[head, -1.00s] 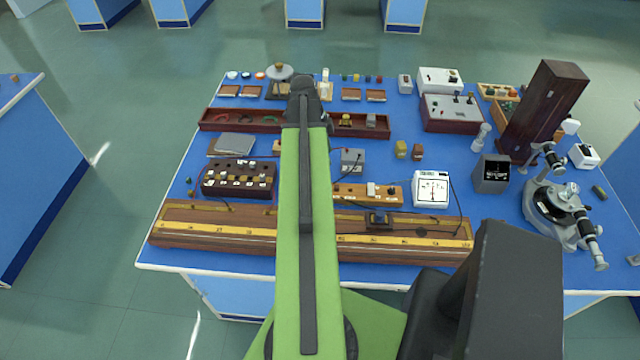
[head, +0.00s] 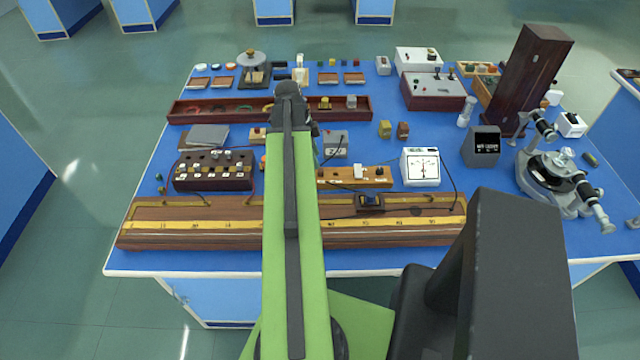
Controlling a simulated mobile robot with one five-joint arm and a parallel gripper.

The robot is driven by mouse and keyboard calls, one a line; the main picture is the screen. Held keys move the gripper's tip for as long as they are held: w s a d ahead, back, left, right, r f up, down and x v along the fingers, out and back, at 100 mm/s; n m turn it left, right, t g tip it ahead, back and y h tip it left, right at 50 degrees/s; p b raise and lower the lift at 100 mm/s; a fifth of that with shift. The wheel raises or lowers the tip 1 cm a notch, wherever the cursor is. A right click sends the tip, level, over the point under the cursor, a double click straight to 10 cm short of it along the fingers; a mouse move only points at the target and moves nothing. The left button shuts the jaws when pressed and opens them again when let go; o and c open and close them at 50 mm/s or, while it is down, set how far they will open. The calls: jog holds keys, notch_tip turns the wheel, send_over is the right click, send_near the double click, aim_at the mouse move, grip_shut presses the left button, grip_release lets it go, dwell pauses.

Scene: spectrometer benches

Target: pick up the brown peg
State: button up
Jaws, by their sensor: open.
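A small brown piece (head: 403,130), which may be the brown peg, stands on the blue bench top beside a yellow one (head: 385,129), right of the middle. Several other small coloured pieces (head: 344,63) stand in a row at the back, too small to tell apart. My green arm reaches forward over the bench. The dark end of it with my gripper (head: 289,98) is over the long brown tray, left of the brown piece and apart from it. The jaws are open, but the fingers are hard to make out. Nothing shows held in them.
A long wooden rail (head: 160,225) lies along the bench's front edge. A white meter (head: 420,167), a dark box (head: 481,147), a tall dark wooden block (head: 527,75) and a spectrometer (head: 560,180) stand to the right. The long brown tray (head: 190,110) crosses behind the middle.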

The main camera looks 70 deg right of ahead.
aim_at(321, 170)
jog(key=shift+x, duration=0.75)
jog(key=b+x, duration=0.5)
jog(key=shift+d+f, duration=0.15)
jog(key=shift+r, duration=0.2)
grip_shut()
